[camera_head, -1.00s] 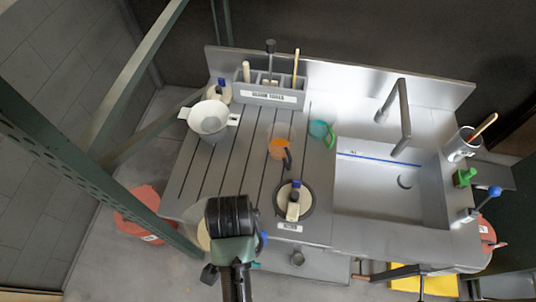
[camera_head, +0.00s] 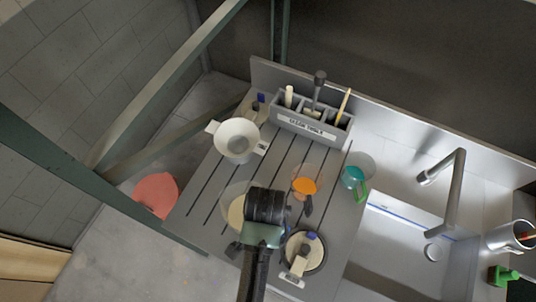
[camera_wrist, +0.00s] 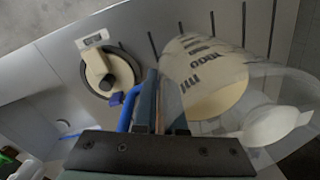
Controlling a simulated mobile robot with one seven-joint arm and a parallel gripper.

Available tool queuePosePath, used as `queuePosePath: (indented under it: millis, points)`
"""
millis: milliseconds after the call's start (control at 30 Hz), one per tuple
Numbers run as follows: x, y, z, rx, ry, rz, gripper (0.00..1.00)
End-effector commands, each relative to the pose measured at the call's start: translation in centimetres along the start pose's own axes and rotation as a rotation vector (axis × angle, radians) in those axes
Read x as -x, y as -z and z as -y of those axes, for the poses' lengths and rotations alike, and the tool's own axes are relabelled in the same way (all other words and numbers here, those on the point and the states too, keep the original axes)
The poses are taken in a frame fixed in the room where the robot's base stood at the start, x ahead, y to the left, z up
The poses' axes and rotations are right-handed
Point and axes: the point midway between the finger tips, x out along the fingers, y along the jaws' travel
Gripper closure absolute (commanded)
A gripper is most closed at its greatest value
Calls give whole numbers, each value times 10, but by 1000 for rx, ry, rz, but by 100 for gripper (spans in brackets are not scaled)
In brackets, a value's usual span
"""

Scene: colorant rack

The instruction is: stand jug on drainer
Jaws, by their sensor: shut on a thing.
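A clear jug with cream-coloured contents or base and dark print is at my gripper; it shows in the wrist view (camera_wrist: 205,75) and partly behind the gripper in the head view (camera_head: 236,208). My gripper (camera_wrist: 160,100) is shut on its blue handle (camera_wrist: 128,108). In the head view the gripper (camera_head: 265,208) hides part of the jug. The drainer (camera_head: 210,190) is the grey grooved board left of the sink. The jug is over its front left part; I cannot tell whether it touches the board.
An orange jug (camera_head: 305,186) and a teal jug (camera_head: 352,177) stand behind and right of the gripper. A round cream pot (camera_head: 303,252) is close at front right. A white strainer (camera_head: 238,139) stands at back left, a tool rack (camera_head: 305,127) at the back. Grooved board between them is bare.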

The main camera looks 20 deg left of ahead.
Motion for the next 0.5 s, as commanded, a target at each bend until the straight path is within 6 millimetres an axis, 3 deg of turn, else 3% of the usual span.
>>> queuePosePath:
  millis: [500]
  points:
    - [-53, 1, -1, 0, 3, -3, 100]
